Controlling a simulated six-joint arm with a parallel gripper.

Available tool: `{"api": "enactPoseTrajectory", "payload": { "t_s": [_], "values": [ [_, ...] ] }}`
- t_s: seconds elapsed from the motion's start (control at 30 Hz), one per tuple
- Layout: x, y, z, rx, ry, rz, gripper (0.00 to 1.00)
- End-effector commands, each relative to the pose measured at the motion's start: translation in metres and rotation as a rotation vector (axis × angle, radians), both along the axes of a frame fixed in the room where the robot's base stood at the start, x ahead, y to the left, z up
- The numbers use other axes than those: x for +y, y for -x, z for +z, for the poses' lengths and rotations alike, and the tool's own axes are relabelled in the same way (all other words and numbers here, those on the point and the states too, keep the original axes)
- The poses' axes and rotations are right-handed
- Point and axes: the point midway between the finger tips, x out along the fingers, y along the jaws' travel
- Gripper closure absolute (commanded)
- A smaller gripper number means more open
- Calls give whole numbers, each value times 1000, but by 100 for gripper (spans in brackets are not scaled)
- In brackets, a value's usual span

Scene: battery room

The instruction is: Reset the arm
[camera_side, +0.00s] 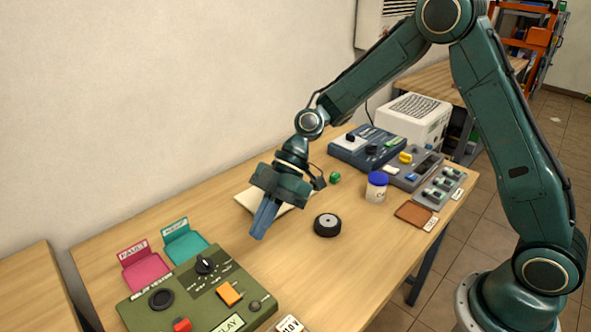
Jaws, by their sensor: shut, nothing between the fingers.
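My gripper (258,232) hangs above the wooden table (310,283) near its middle, with its blue fingers pointing down and shut together. Nothing shows between the fingers. A white pad or sheet (246,202) lies behind the gripper and is partly hidden by it. My green arm reaches in from the right, bent at the elbow high in the picture.
A black knob or wheel (327,225) lies right of my gripper. An olive relay panel (205,291) stands front left, with pink (146,272) and teal (186,247) trays behind. A blue-lidded jar (376,187), blue device (364,147) and grey panels (410,168) stand right.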

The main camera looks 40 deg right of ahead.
Motion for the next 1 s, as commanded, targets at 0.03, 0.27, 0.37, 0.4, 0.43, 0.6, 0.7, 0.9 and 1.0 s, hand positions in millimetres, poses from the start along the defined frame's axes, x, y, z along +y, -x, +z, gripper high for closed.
{"api": "enactPoseTrajectory", "payload": {
  "t_s": [0.03,0.27,0.37,0.4,0.43,0.6,0.7,0.9,1.0],
  "values": [
    [0,0,0,0,0,0,100],
    [0,0,0,0,0,0,100],
    [-1,0,2,0,6,-5,100],
    [-2,1,3,-1,10,-9,100],
    [-2,1,5,-1,15,-13,100],
    [-10,6,18,4,60,-62,100],
    [-18,11,30,9,101,-111,100],
    [-39,26,58,21,195,-247,100],
    [-50,35,72,28,236,-322,100]
  ]
}}
